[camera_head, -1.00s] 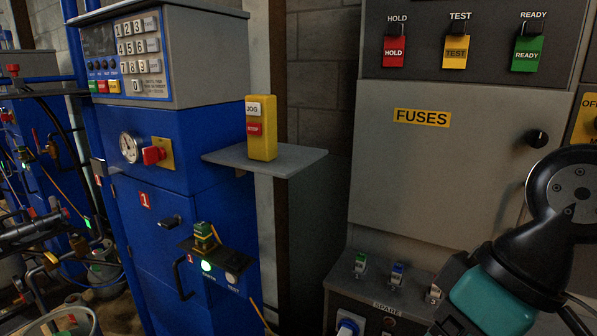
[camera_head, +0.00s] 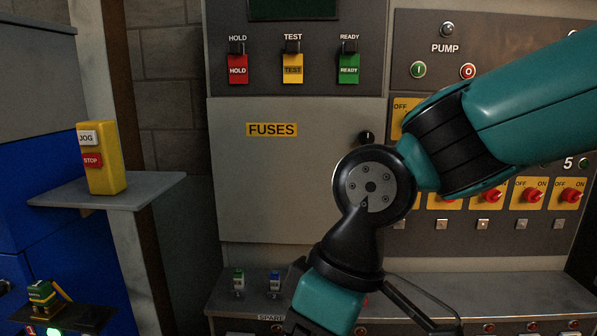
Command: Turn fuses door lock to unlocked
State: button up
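The fuses door (camera_head: 270,190) is a closed flat grey panel in the middle of the view. It carries a yellow FUSES label (camera_head: 272,130). Its lock is a small round black knob (camera_head: 366,137) near the door's upper right edge. The knob's pointer direction is too small to tell. My arm comes in from the right and bends down in front of the door's lower right part, just below the knob. The knob is uncovered and nothing is seen touching it. My gripper's fingertips are not seen; thin dark parts at the bottom edge are unclear.
HOLD, TEST and READY switches (camera_head: 293,68) sit above the door. Red rotary switches (camera_head: 488,196) and PUMP buttons (camera_head: 418,69) are at right. A yellow JOG/STOP box (camera_head: 101,158) stands on a shelf (camera_head: 150,190) at left.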

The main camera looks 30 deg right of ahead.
aim_at(364, 137)
jog(key=z, duration=2.55)
jog(key=k, duration=0.75)
jog(key=u, duration=1)
jog(key=i, duration=0.5)
jog(key=z, duration=0.05)
